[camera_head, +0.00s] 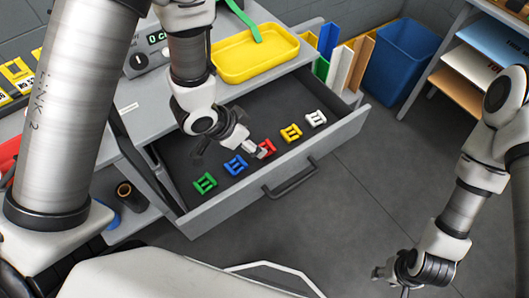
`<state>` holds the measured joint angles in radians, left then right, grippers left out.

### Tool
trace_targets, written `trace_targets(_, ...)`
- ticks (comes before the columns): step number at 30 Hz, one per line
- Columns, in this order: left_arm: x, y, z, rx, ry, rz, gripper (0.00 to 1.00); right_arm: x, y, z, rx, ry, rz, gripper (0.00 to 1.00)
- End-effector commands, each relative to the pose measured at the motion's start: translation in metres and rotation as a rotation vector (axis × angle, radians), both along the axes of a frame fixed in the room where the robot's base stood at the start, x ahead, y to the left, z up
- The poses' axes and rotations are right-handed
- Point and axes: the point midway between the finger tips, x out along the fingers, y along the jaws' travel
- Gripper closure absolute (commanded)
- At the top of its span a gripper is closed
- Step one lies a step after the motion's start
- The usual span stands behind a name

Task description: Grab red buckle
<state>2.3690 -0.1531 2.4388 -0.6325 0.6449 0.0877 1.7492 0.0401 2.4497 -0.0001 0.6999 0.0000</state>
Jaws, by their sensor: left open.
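The red buckle (267,147) lies in the open drawer (296,160), in the middle of a row of several buckles. My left gripper (256,151) is open at the red buckle and partly covers its left side. I cannot tell whether the fingers touch it. My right gripper (385,279) hangs over the floor at the lower right, away from the drawer. Its fingers are too small to tell whether they are open or shut.
In the drawer, the blue buckle (236,166) and green buckle (205,184) lie left of the red one; the yellow buckle (291,133) and white buckle (316,119) lie right. A yellow tray (243,77) stands on the counter behind. A blue bin (398,63) stands at the back right.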

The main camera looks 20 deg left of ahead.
Motion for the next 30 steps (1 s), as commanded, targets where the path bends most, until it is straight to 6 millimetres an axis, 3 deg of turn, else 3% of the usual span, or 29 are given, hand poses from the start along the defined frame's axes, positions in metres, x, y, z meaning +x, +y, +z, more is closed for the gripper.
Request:
trace_targets(12, 0.023, -0.017, -0.059, 0.001, 0.002, -0.001, 0.25, 0.000, 0.000, -0.009, 0.000, -0.001, 0.000, 0.60)
trace_targets(21, 0.028, -0.020, -0.067, 0.000, 0.000, 0.000, 0.25, 0.000, 0.000, -0.009, 0.000, -0.001, 0.000, 0.60)
trace_targets(24, 0.028, -0.020, -0.066, 0.000, 0.000, 0.000, 0.60, 0.000, 0.000, -0.009, 0.000, -0.001, 0.000, 0.60)
trace_targets(26, 0.028, -0.020, -0.067, 0.000, 0.000, 0.000, 0.78, 0.000, 0.000, -0.009, 0.000, 0.000, 0.000, 0.60)
trace_targets(30, 0.028, -0.020, -0.067, 0.000, 0.000, 0.000, 0.79, 0.000, 0.000, -0.009, 0.000, -0.001, 0.000, 0.60)
